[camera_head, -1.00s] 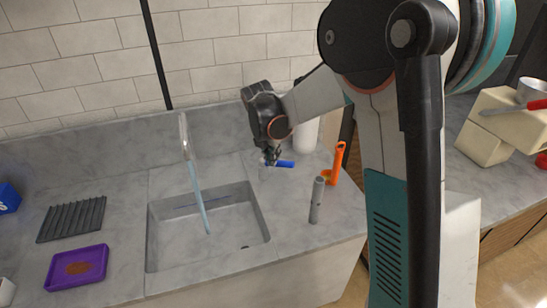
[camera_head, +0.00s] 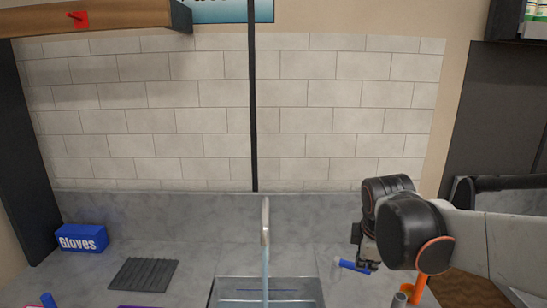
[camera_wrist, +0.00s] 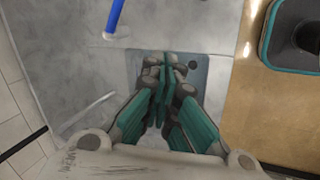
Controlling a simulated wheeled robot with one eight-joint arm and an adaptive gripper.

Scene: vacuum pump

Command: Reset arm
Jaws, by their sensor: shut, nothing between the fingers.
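My gripper (camera_head: 366,262) hangs at the right of the head view, over the counter to the right of the sink (camera_head: 225,290). In the wrist view my gripper (camera_wrist: 160,72) has its teal-padded fingers drawn together, with nothing held. The sink basin (camera_wrist: 203,72) lies beyond the fingers there. A blue handle (camera_head: 347,266) shows beside the fingertips in the head view; whether they touch is unclear. A blue bar (camera_wrist: 115,15) stands apart from the fingers in the wrist view.
A faucet (camera_head: 265,215) runs water at the sink. An orange holder (camera_head: 419,288) and a grey cylinder (camera_head: 400,299) stand near my arm. A blue gloves box (camera_head: 82,239) and a dark ribbed mat (camera_head: 145,274) lie left. The tiled wall (camera_head: 180,120) bounds the back.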

